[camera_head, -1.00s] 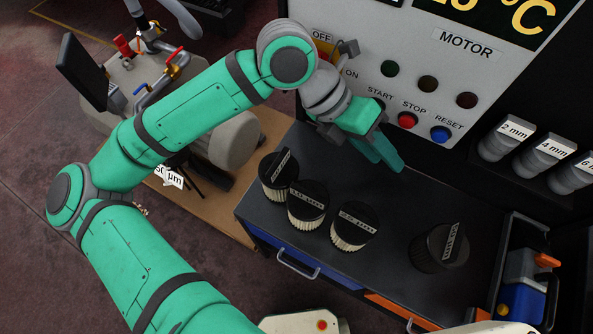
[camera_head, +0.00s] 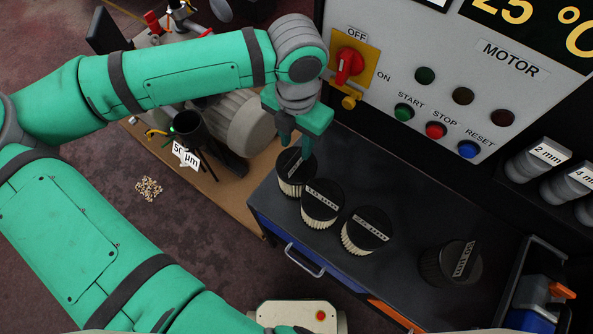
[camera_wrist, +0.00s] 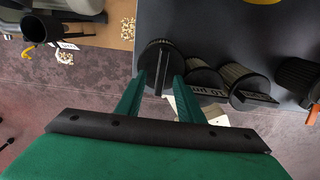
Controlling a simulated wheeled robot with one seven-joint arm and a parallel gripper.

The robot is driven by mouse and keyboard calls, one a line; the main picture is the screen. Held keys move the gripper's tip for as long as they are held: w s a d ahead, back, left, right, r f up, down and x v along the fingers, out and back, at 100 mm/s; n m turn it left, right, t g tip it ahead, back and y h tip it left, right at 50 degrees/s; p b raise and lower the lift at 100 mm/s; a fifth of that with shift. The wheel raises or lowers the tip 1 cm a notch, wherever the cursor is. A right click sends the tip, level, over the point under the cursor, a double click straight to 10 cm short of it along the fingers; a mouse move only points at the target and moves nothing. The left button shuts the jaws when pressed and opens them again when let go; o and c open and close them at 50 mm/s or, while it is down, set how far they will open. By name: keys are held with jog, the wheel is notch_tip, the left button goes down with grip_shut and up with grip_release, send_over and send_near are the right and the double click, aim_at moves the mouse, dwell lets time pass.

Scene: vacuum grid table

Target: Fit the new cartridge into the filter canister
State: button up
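Three cartridges with pale pleated sides, black caps and upright label tabs stand in a row on the dark bench top: a left one (camera_head: 291,186), a middle one (camera_head: 320,208) and a right one (camera_head: 366,236). A dark one (camera_head: 449,265) stands apart at right. My gripper (camera_head: 296,150) is open and points down over the left cartridge. In the wrist view its fingers (camera_wrist: 159,78) flank that cartridge's tab (camera_wrist: 160,66), seen edge-on; contact cannot be told. A black open-topped tube (camera_head: 189,127), apparently the filter canister, stands behind a "50 µm" card (camera_head: 186,157).
A control panel (camera_head: 410,75) with a red switch and buttons rises behind the bench. Grey cylinders (camera_head: 538,160) sit at right, near a tray (camera_head: 513,290). Small pale pieces (camera_head: 148,189) lie on the floor. Bench top (camera_head: 400,180) is clear near the panel.

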aim_at(297, 157)
jog(key=shift+s+f, duration=0.15)
jog(key=shift+f, duration=1.4)
jog(key=shift+s+f, duration=0.15)
jog(key=shift+f, duration=1.35)
grip_shut()
